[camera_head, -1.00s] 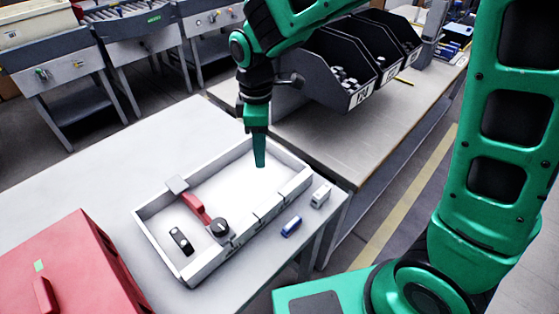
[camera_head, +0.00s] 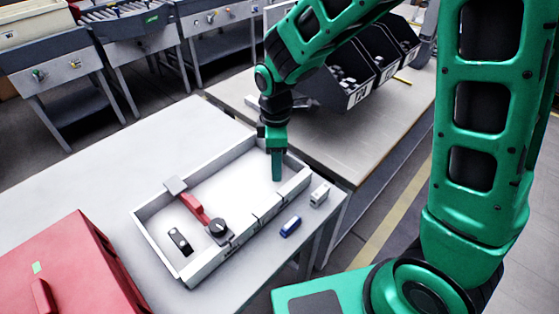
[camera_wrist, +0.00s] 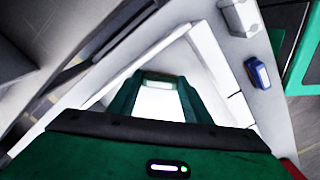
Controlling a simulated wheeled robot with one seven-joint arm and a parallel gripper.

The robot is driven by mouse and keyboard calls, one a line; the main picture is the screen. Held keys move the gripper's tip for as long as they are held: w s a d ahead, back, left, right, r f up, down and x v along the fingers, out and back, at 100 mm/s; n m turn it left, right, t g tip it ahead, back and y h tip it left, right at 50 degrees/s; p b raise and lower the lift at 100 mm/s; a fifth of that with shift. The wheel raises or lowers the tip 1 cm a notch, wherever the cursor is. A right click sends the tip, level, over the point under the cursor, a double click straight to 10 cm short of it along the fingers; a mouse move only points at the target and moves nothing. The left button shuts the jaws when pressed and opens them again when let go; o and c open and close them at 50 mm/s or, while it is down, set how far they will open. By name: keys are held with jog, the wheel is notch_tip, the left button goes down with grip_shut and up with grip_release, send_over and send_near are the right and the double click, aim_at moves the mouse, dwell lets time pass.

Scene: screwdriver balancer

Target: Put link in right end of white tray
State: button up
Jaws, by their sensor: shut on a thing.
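The white tray (camera_head: 157,245) stands on the pale table, long and low-walled. My gripper (camera_head: 277,178) points down inside its right end, with fingertips close to the tray floor; I cannot tell if they touch it. In the wrist view my gripper (camera_wrist: 160,90) has a small pale piece (camera_wrist: 158,84) between its fingertips, which I take for the link. It is shut on this piece. The link is hidden in the head view behind the fingers. The tray's wall shows in the wrist view (camera_wrist: 105,88).
A blue block (camera_head: 290,227) and a white block (camera_head: 319,195) lie outside the front wall. A red case (camera_head: 75,265) stands front left.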

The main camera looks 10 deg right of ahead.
jog(key=o, duration=0.8)
jog(key=shift+f, duration=0.1)
notch_tip(320, 180, up, 12)
jog(key=s+d+r+m, duration=0.1)
jog(key=s+d+m, duration=0.4)
jog(key=d, duration=0.5)
jog(key=s+d+r+m, duration=0.1)
jog(key=s+d+m, duration=0.2)
jog(key=d+m, duration=0.5)
jog(key=s+d+m, duration=0.3)
jog(key=s+d, duration=0.1)
jog(key=s, duration=0.1)
jog(key=s+d+f+m, duration=0.1)
jog(key=s+d+m, duration=0.2)
jog(key=s, duration=0.2)
jog(key=s+d+m, duration=0.3)
jog(key=s+d, duration=0.1)
jog(key=shift+s+d+f, duration=0.2)
jog(key=shift+s+d, duration=0.15)
jog(key=shift+s, duration=0.05)
